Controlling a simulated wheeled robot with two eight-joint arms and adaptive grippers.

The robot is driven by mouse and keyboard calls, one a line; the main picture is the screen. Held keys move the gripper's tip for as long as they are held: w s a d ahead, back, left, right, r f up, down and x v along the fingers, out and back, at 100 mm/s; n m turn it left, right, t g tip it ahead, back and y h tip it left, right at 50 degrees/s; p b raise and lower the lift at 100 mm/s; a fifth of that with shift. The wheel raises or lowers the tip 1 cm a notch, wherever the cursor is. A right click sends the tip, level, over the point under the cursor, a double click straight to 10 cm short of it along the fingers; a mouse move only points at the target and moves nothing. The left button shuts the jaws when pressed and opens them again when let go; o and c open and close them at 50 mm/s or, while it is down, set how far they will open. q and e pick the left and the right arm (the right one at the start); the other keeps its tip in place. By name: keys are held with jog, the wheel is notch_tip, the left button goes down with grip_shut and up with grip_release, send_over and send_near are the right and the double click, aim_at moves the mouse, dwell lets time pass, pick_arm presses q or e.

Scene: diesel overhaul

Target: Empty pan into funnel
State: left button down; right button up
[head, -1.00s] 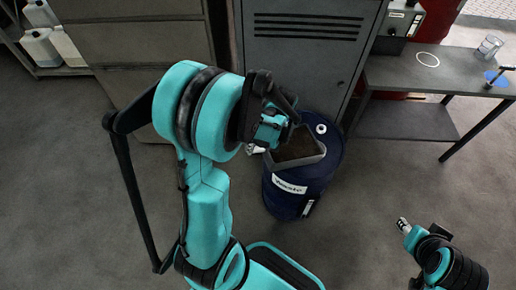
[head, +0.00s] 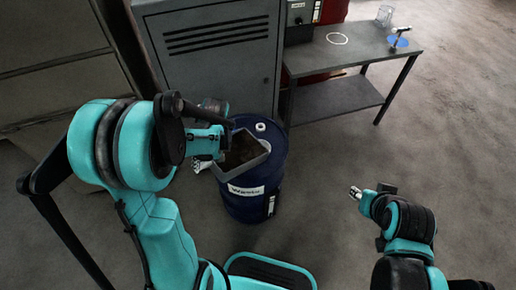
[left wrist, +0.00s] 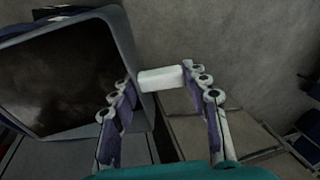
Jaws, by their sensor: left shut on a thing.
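A grey, square-rimmed pan (head: 263,153) with dark contents sits over the top of a blue drum (head: 247,206) labelled "Waste". The left wrist view also shows the pan (left wrist: 137,52) large at the left, with dark contents inside. My left gripper (head: 208,163) is at the pan's left side. In the left wrist view its fingers (left wrist: 160,90) are shut on a white block (left wrist: 160,78) at the pan's rim, apparently its handle. I cannot make out a separate funnel; the pan covers much of the drum top. My right gripper (head: 355,192) is away from the drum, over bare floor.
A grey metal cabinet (head: 215,60) stands behind the drum. A dark bench (head: 350,58) at the back right carries a clear beaker (head: 384,14) and a blue disc (head: 398,42). The floor right of the drum is clear.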

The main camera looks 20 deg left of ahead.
pick_arm(q)
jog(key=shift+f, duration=0.1)
dwell(0.3)
jog(key=shift+w+d+r+g+y+p, duration=0.15)
jog(key=shift+r+g+p, duration=0.1)
jog(key=shift+r, duration=0.35)
jog(key=shift+w+d+r+g+y+p, duration=0.15)
jog(key=shift+r+g+p, duration=0.1)
jog(key=shift+r, duration=0.35)
jog(key=shift+a, duration=0.1)
jog(key=shift+w+d+r+g+y, duration=0.15)
jog(key=shift+w+r+g, duration=0.1)
jog(key=shift+r, duration=0.2)
jog(key=shift+w+d+r+g+y, duration=0.15)
jog(key=shift+r+g, duration=0.1)
jog(key=shift+r, duration=0.15)
jog(key=shift+w+d+r+g+y+p, duration=0.2)
jog(key=shift+w+r+g, duration=0.05)
jog(key=shift+r, duration=0.3)
jog(key=shift+w+d+r+g+y+p, duration=0.15)
jog(key=shift+w+r+g+y, duration=0.1)
jog(key=shift+r, duration=0.25)
